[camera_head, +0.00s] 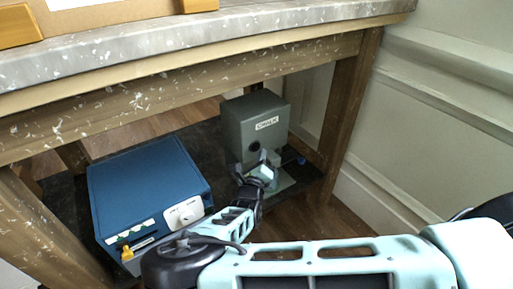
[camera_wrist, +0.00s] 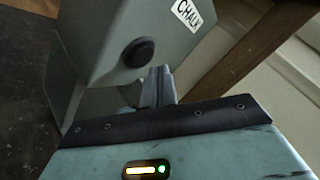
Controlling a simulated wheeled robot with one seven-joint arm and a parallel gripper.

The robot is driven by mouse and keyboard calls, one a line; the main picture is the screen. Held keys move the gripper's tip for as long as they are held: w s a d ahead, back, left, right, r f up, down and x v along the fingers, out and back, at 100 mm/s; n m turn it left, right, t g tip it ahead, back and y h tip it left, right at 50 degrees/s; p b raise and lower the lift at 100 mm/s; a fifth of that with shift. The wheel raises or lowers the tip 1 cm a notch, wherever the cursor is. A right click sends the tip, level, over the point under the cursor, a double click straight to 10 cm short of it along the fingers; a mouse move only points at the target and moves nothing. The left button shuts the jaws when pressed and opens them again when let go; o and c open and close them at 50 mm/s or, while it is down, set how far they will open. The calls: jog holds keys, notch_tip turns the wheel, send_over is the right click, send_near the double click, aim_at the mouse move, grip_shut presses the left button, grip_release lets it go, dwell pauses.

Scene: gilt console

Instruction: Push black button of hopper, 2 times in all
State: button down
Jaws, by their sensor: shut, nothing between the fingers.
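The hopper (camera_head: 246,113) is a grey-green box labelled CHALK, standing on the dark lower shelf under the table. Its round black button (camera_head: 254,145) is on the front face below the label. In the wrist view the black button (camera_wrist: 139,52) shows just above and left of my fingertips. My gripper (camera_head: 262,163) is shut and empty, close in front of the hopper and a little below the button. In the wrist view my gripper (camera_wrist: 158,76) points at the hopper's front. Whether the fingertips touch the hopper cannot be told.
A blue box (camera_head: 145,185) with a white panel and a yellow part stands left on the lower shelf (camera_head: 207,146). The table top (camera_head: 200,43) runs above. A wooden leg (camera_head: 350,100) stands right of the hopper, near the panelled wall (camera_head: 440,120).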

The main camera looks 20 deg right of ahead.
jog(key=s+p, duration=0.1)
jog(key=s+d+p, duration=0.1)
jog(key=s, duration=0.1)
jog(key=s+p, duration=0.1)
jog(key=shift+s+d, duration=0.25)
jog(key=shift+s, duration=0.05)
dwell(2.4)
